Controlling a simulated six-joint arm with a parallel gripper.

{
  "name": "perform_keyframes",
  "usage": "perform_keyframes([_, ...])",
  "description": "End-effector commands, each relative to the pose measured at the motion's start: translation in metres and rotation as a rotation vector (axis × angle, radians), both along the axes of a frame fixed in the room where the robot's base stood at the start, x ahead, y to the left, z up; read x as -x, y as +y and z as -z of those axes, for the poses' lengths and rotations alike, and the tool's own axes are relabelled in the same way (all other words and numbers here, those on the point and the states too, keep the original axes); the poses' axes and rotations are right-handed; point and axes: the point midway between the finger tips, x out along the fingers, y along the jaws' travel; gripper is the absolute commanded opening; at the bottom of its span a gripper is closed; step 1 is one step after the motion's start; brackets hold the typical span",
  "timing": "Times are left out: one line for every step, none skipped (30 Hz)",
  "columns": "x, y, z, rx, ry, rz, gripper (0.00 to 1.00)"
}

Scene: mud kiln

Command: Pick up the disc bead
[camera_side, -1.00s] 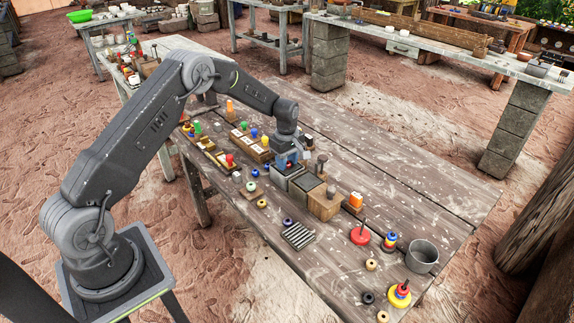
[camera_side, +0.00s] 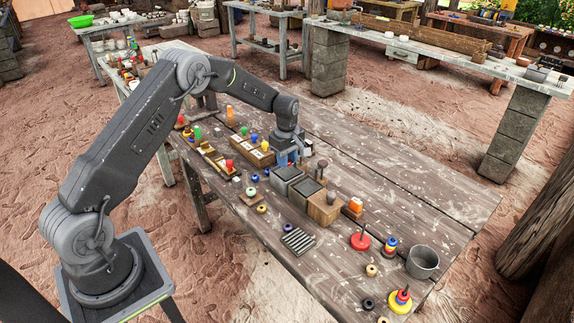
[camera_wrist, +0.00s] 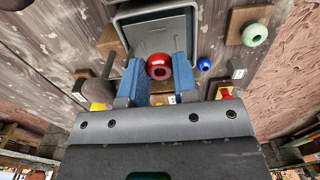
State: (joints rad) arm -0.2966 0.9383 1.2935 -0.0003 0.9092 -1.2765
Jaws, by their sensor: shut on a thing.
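A round red bead with a dark hole (camera_wrist: 159,67) sits between the blue fingertips of my gripper (camera_wrist: 159,72) in the wrist view. The fingers touch it on both sides, so my gripper is shut on it. In the side view my gripper (camera_side: 287,157) is low over the wooden table, just behind the grey square bins. The bead is hard to make out there. In the wrist view a grey bin (camera_wrist: 122,20) lies beyond the bead.
The plank table (camera_side: 390,180) holds two grey bins (camera_side: 285,174), a wooden block (camera_side: 323,208), a slotted rack (camera_side: 298,240), a red disc with a peg (camera_side: 361,241) and a grey cup (camera_side: 422,262). A blue bead (camera_wrist: 204,64) and pale green bead (camera_wrist: 254,34) lie to the right.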

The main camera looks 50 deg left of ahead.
Motion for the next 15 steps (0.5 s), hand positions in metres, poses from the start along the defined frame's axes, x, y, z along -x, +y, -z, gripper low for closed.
perform_keyframes([-0.001, 0.000, -0.011, -0.001, -0.004, 0.000, 0.02])
perform_keyframes([-0.001, 0.000, -0.017, -0.001, -0.004, 0.000, 0.02])
perform_keyframes([0.007, 0.008, -0.021, -0.001, -0.001, -0.005, 0.02])
perform_keyframes([0.011, 0.013, -0.024, -0.001, -0.001, -0.005, 0.02])
perform_keyframes([0.016, 0.018, -0.028, 0.000, 0.000, -0.005, 0.02])
perform_keyframes([0.022, 0.024, -0.033, -0.001, 0.000, -0.006, 0.02])
perform_keyframes([0.026, 0.029, -0.037, -0.001, -0.001, -0.005, 0.02])
perform_keyframes([0.031, 0.034, -0.041, -0.001, -0.001, -0.006, 0.02])
perform_keyframes([0.037, 0.040, -0.047, -0.001, -0.002, -0.006, 0.02])
perform_keyframes([0.041, 0.045, -0.050, -0.001, -0.001, -0.006, 0.02])
perform_keyframes([0.045, 0.050, -0.054, -0.001, -0.002, -0.006, 0.02])
perform_keyframes([0.051, 0.056, -0.059, -0.001, -0.001, -0.005, 0.02])
perform_keyframes([0.055, 0.060, -0.062, -0.001, -0.002, -0.005, 0.02])
perform_keyframes([0.058, 0.063, -0.065, -0.001, -0.001, -0.005, 0.02])
perform_keyframes([0.063, 0.068, -0.069, -0.001, -0.001, -0.004, 0.02])
